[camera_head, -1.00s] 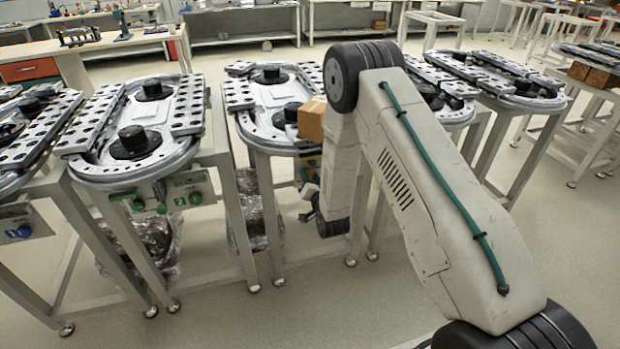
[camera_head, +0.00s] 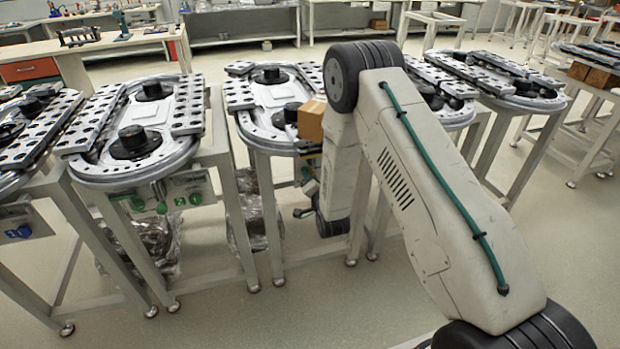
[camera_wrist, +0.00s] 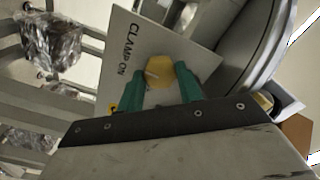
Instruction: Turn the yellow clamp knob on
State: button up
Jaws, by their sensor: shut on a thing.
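The yellow clamp knob (camera_wrist: 160,72) shows in the wrist view on a pale panel (camera_wrist: 122,50) lettered "CLAMP ON". A light mark runs across the knob's left part. My gripper (camera_wrist: 168,79) has its two green fingers on either side of the knob, shut on it. In the head view my arm hides the knob, and only part of my gripper (camera_head: 304,212) shows beside the middle ring track's stand.
A ring track (camera_head: 275,95) on a metal stand is behind my arm, with a cardboard box (camera_head: 311,119) at its edge. Another track (camera_head: 135,130) with green knobs stands to the left. Wrapped bundles (camera_wrist: 50,42) lie under the stands. Floor in front is clear.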

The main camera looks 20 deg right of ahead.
jog(key=o, duration=1)
jog(key=s, duration=0.8)
jog(key=shift+w, duration=0.1)
